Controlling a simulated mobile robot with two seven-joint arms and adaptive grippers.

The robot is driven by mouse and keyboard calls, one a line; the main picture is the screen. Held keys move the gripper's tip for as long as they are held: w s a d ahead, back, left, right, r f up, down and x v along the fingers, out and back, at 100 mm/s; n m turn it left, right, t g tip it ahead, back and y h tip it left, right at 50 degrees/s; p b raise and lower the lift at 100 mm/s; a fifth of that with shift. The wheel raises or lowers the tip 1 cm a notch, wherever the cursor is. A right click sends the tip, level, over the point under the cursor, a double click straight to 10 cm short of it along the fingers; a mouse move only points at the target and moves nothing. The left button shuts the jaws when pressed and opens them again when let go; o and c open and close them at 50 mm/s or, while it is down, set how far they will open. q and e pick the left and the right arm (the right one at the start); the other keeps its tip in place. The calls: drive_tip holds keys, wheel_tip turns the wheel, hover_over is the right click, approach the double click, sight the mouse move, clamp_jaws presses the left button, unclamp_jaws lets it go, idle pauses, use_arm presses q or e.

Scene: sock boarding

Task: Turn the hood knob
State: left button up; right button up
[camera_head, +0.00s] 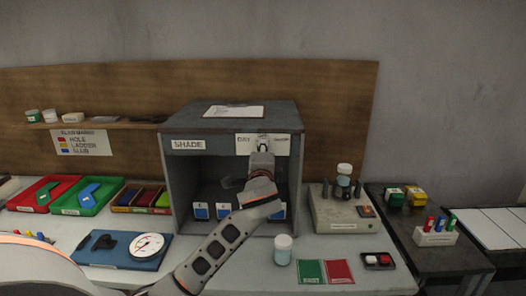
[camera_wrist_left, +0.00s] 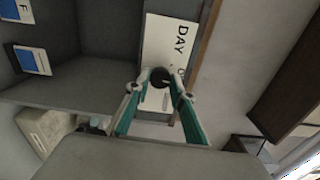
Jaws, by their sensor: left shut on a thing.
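The hood (camera_head: 230,112) is a grey box with an open front, standing at the back of the bench. A white label plate (camera_head: 243,147) reading "DAY" is on the upper right of its front; it also shows in the wrist view (camera_wrist_left: 180,35). The hood knob (camera_wrist_left: 160,75) is small, round and black, on that plate. My left gripper (camera_head: 263,147) reaches up to the plate. In the wrist view its two fingers (camera_wrist_left: 160,84) are shut on the knob, one on each side. In the head view the gripper hides the knob. My right gripper is in neither view.
Cards with blue patches (camera_head: 201,211) stand inside the hood. A beige device (camera_head: 342,212) and a white-lidded jar (camera_head: 283,250) stand to the right. A dial gauge on a blue board (camera_head: 122,250) and red and green trays (camera_head: 41,194) lie to the left.

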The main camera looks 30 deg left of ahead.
use_arm(q)
drive_tip(key=shift+f+n, duration=0.1)
drive_tip(key=shift+n, duration=0.2)
drive_tip(key=o, duration=1.1)
drive_tip(key=shift+o, duration=0.2)
drive_tip(key=v, duration=1.2)
drive_tip(key=shift+s, duration=0.1)
